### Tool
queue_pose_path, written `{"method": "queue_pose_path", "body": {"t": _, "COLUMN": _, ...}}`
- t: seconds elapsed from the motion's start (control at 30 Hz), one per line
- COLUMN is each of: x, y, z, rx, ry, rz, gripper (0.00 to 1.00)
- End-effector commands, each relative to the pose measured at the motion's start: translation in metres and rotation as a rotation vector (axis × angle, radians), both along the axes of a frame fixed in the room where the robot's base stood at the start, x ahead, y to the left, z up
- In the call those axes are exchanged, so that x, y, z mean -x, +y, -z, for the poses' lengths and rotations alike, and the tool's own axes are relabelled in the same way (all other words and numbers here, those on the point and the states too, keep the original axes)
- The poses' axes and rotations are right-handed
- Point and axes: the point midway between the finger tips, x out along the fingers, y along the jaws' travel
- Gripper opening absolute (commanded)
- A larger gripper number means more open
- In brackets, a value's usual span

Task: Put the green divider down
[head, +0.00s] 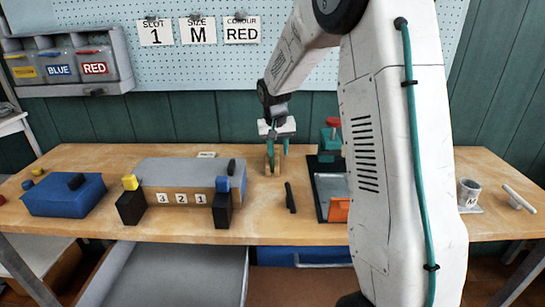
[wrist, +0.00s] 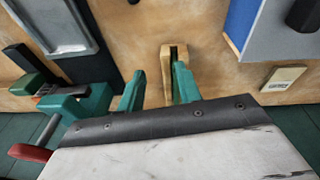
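My gripper (head: 277,147) hangs over the back middle of the table, with teal fingers pointing down. In the wrist view my gripper (wrist: 157,80) has its two fingers apart, and I see nothing held between them. A small slotted wooden block (head: 271,163) stands on the table just below the fingers. In the wrist view this wooden block (wrist: 167,75) shows beside the right finger; I cannot tell whether they touch. I cannot make out a separate green divider in either view.
A teal clamp (head: 329,148) with a red knob stands right of my gripper, behind a dark tray (head: 322,207). A black bar (head: 290,198) lies in front. A grey-topped box (head: 190,170) numbered 3, 2, 1 and a blue box (head: 62,197) stand left.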

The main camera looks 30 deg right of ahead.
Motion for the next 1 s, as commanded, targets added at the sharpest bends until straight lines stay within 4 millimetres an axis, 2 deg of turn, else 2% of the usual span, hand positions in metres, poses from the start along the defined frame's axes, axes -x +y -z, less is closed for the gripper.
{"method": "queue_pose_path", "body": {"t": 0.07, "x": -0.035, "y": -0.015, "z": 0.003, "rx": 0.021, "ry": -0.076, "rz": 0.033, "gripper": 0.35}}
{"method": "queue_pose_path", "body": {"t": 0.1, "x": -0.053, "y": -0.02, "z": -0.006, "rx": 0.034, "ry": -0.13, "rz": 0.048, "gripper": 0.35}}
{"method": "queue_pose_path", "body": {"t": 0.17, "x": -0.067, "y": -0.024, "z": -0.021, "rx": 0.046, "ry": -0.193, "rz": 0.066, "gripper": 0.35}}
{"method": "queue_pose_path", "body": {"t": 0.2, "x": -0.071, "y": -0.025, "z": -0.022, "rx": 0.046, "ry": -0.216, "rz": 0.08, "gripper": 0.35}}
{"method": "queue_pose_path", "body": {"t": 0.57, "x": -0.081, "y": -0.031, "z": 0.008, "rx": 0.042, "ry": -0.225, "rz": 0.099, "gripper": 0.35}}
{"method": "queue_pose_path", "body": {"t": 0.83, "x": -0.091, "y": -0.039, "z": 0.044, "rx": 0.042, "ry": -0.223, "rz": 0.097, "gripper": 0.35}}
{"method": "queue_pose_path", "body": {"t": 1.0, "x": -0.094, "y": -0.041, "z": 0.05, "rx": 0.042, "ry": -0.225, "rz": 0.098, "gripper": 0.35}}
